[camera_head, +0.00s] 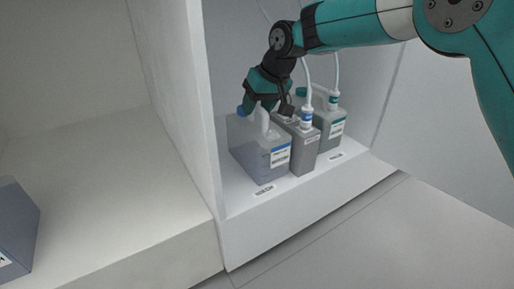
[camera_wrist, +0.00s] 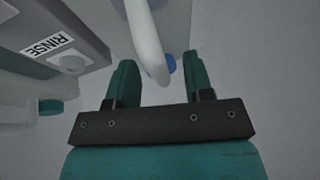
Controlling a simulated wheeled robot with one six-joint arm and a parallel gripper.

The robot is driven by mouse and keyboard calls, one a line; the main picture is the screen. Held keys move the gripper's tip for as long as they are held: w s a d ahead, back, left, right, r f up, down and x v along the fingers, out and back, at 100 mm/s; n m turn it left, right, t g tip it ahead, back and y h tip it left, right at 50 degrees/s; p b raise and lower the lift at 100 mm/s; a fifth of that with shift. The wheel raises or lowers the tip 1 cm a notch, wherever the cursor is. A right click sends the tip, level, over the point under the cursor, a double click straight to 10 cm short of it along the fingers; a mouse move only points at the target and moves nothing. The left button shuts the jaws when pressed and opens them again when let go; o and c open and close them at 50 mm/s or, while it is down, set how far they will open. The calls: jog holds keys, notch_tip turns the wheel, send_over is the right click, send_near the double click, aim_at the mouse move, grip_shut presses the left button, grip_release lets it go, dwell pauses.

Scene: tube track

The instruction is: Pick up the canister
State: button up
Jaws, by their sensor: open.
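Several canisters stand in a white bay in the head view. The left one is a translucent grey canister (camera_head: 254,150) with a blue-banded label, a pale handle and a blue cap (camera_head: 242,111). My gripper (camera_head: 258,107) is over its top, pointing down. In the wrist view my gripper (camera_wrist: 158,62) is open, and a white curved handle (camera_wrist: 147,40) lies between its two fingers, with no clear contact. A bit of blue (camera_wrist: 171,63) shows behind the handle. The gripper partly hides the canister top in the head view.
A grey canister (camera_head: 303,152) with a blue-marked tube cap and a green-capped canister (camera_head: 331,130) stand close on the right. White tubes (camera_head: 307,75) rise from them. A wall (camera_head: 190,100) bounds the bay at left; another canister (camera_head: 15,230) stands beyond it. A RINSE label (camera_wrist: 47,45) shows in the wrist view.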

grip_shut()
jog(key=shift+r, duration=0.2)
